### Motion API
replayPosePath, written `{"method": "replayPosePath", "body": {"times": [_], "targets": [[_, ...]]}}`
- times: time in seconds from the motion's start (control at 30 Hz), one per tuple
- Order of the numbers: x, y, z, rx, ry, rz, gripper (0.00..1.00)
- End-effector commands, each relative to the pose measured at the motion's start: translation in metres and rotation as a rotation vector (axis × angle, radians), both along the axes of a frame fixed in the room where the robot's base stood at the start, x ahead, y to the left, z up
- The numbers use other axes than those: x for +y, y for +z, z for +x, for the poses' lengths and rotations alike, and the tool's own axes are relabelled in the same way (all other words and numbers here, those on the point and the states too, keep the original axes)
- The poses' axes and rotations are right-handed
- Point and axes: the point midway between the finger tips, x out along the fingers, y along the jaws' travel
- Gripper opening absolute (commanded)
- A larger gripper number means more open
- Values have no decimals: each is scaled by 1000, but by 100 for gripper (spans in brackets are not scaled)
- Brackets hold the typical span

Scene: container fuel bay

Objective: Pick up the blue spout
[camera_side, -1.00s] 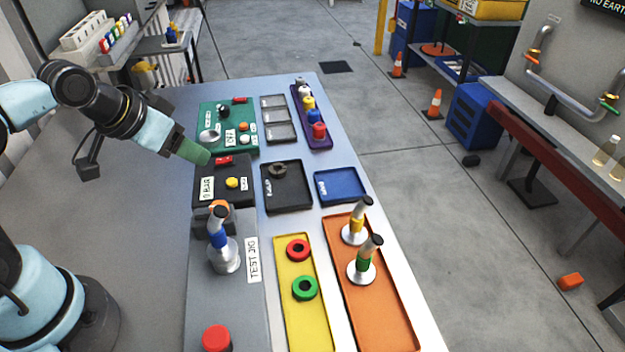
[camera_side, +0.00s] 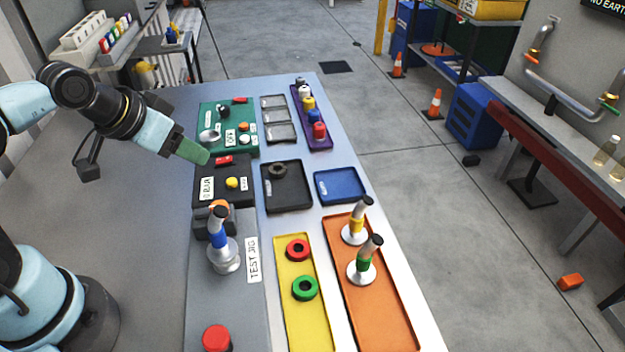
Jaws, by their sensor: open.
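The blue spout (camera_side: 219,240) is a metal nozzle with a blue band and a dark tip. It stands upright on a silver flanged base on the grey test jig (camera_side: 206,298). An orange part shows behind its tip. My gripper (camera_side: 207,158) is above the back left of the table, by the black panel, behind the spout and apart from it. Only its green end shows clearly, and nothing is seen held in it.
Yellow-banded (camera_side: 356,225) and green-banded (camera_side: 364,262) spouts stand in an orange tray (camera_side: 385,318). A yellow tray (camera_side: 308,333) holds red and green rings. A black tray (camera_side: 293,198) holds a dark ring. The blue tray (camera_side: 338,187) looks empty. A red button (camera_side: 216,337) stands at the front.

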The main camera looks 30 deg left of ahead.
Motion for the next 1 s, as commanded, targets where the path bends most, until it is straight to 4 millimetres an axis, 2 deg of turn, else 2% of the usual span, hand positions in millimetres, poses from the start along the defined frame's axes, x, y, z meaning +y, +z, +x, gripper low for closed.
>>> {"method": "replayPosePath", "body": {"times": [0.23, 0.33, 0.67, 1.0], "targets": [[0, 1, 0, 0, 0, 0, 54], [0, 8, 0, 0, 0, 0, 54], [0, 62, 0, 0, 0, 0, 54], [-66, 60, -36, 110, -261, 16, 54]]}}
